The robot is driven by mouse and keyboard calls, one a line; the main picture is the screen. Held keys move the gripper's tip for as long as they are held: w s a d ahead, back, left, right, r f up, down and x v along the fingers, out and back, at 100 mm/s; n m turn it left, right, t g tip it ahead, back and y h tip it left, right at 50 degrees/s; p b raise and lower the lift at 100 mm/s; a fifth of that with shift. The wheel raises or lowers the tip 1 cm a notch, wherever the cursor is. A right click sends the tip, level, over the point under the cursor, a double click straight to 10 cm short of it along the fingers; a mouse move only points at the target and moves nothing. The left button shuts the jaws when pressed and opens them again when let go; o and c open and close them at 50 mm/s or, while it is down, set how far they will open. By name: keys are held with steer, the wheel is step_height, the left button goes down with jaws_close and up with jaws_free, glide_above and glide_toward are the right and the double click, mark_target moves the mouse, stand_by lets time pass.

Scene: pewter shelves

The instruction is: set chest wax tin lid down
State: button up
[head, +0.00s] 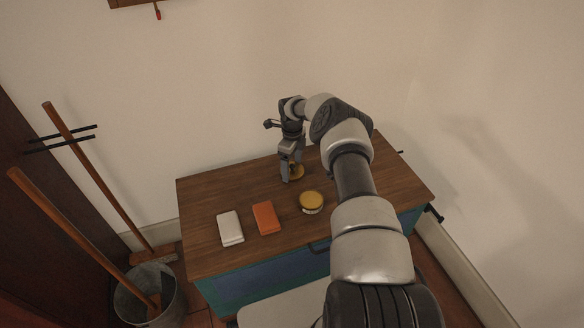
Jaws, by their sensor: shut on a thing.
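The chest (205,245) has a brown wooden top and a blue-green front. The round wax tin (311,203) stands on its top, right of the middle, with a pale side and a yellow-gold upper face. My gripper (291,176) points down over the chest top, behind and slightly left of the tin. It is shut on the wax tin lid (299,172), a small golden disc partly hidden by the fingers. The lid is at or close to the wood; I cannot tell whether it touches.
An orange block (266,218) and a white block (230,228) lie on the chest left of the tin. A metal bucket (160,300) and long-handled brooms (90,160) stand at the left. The back left of the chest top is clear. Walls close in behind and right.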

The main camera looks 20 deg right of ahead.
steer(key=shift+f, duration=0.2)
steer(key=o, duration=1)
steer(key=shift+o, duration=0.2)
steer(key=shift+r, duration=0.1)
